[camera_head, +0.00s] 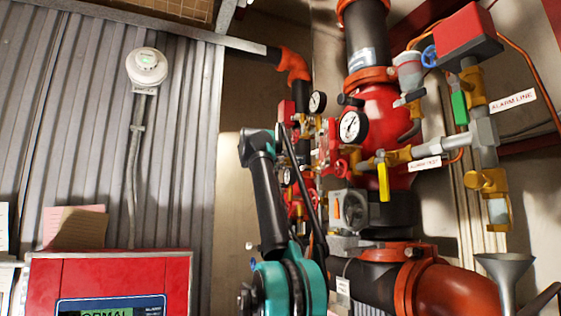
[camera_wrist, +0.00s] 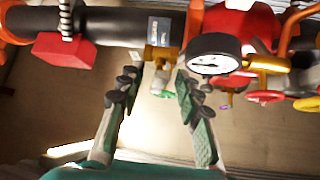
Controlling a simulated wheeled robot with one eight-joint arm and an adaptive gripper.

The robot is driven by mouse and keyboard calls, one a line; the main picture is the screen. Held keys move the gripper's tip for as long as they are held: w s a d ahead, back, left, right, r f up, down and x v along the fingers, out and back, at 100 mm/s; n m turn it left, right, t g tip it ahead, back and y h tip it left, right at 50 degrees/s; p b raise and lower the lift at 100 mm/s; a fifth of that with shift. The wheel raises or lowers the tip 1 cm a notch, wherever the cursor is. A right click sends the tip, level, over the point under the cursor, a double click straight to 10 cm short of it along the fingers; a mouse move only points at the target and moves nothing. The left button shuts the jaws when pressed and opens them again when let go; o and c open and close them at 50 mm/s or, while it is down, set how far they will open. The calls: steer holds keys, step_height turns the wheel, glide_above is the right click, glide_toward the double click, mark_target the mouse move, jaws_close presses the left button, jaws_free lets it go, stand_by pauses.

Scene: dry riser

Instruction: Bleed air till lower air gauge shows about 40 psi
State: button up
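In the wrist view my gripper (camera_wrist: 158,82) is open, its two padded fingers apart with nothing held between them. A small brass valve (camera_wrist: 160,54) with a pale green part (camera_wrist: 184,94) below it shows past the fingertips, under a black pipe. A round gauge (camera_wrist: 214,54) with a dark rim is just right of the right finger; its reading is not legible. In the head view a small gauge (camera_head: 289,176) sits low on the pipework, partly hidden by my arm. Two other gauges are above it, an upper one (camera_head: 318,102) and a larger one (camera_head: 353,125).
Red handwheels (camera_wrist: 265,97) stand right of the gauge in the wrist view. In the head view a yellow lever (camera_head: 383,182), a green lever (camera_head: 460,108) and a funnel (camera_head: 505,272) are at right. A red alarm panel (camera_head: 110,280) is lower left.

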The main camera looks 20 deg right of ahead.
steer(key=v, duration=1.1)
steer(key=shift+s+a+f, duration=0.15)
steer(key=shift+s+a, duration=0.05)
steer(key=shift+s, duration=0.1)
steer(key=shift+c, duration=0.3)
steer(key=shift+w+f, duration=0.15)
steer(key=shift+f, duration=0.05)
steer(key=shift+c, duration=0.2)
steer(key=w+a+f+t+y, duration=0.3)
steer(key=w+a+f+y, duration=0.3)
steer(key=w+f+y, duration=0.4)
steer(key=s+d+r+m+t+h, duration=0.3)
steer(key=s+d+r+m+t, duration=0.15)
steer(key=r+m, duration=0.2)
steer(key=s+d+r+m+t+h, duration=0.35)
steer(key=s+d+r+m, duration=0.2)
steer(key=r, duration=0.25)
steer(key=w+d, duration=0.5)
steer(key=w, duration=0.6)
steer(key=shift+r, duration=0.5)
